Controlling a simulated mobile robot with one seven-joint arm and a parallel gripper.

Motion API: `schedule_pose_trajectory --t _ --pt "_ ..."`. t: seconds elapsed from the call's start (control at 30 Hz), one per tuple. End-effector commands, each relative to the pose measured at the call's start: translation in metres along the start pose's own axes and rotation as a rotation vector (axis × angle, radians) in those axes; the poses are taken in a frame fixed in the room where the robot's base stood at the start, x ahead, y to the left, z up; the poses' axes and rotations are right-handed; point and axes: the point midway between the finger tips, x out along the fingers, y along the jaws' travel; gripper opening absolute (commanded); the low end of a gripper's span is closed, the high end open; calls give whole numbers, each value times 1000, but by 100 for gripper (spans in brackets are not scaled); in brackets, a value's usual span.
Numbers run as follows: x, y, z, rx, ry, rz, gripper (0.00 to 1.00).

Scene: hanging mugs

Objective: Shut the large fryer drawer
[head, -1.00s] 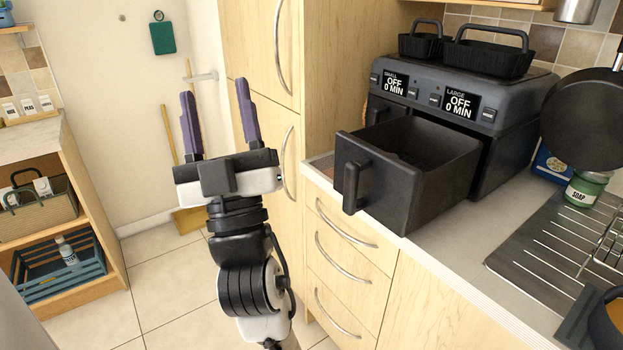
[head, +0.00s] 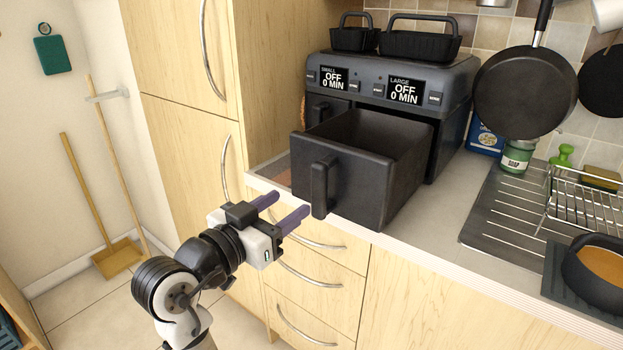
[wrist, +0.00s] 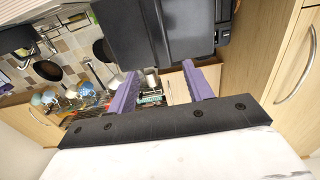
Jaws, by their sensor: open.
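The large fryer drawer (head: 345,180) is a black open-topped box pulled far out of the right side of the black air fryer (head: 400,85). Its upright handle (head: 321,187) is on the front face. My gripper (head: 289,209) is open and empty, just left of the drawer front and slightly below the handle, its purple fingers pointing toward it. A gap seems to remain between fingers and handle. In the wrist view the dark drawer (wrist: 130,45) and its handle (wrist: 185,28) fill the upper middle, beyond the fingertips. The small drawer (head: 325,108) is mostly hidden and looks shut.
The drawer overhangs near the counter's front edge (head: 395,240). Wooden cabinet drawers (head: 310,275) with bar handles lie below, and a tall cupboard (head: 185,60) stands left. A hanging pan (head: 525,90), soap jar (head: 516,157) and dish rack (head: 590,205) are right.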

Motion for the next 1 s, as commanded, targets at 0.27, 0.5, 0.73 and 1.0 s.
schedule_pose_trajectory --t 0.27,0.5,0.73,1.0 --pt "62 1 -2 -2 0 3 51" --pt "99 -1 -2 -2 1 -1 51" --pt "111 -1 -1 0 2 -3 51" --pt "111 -1 -1 0 2 -3 46"
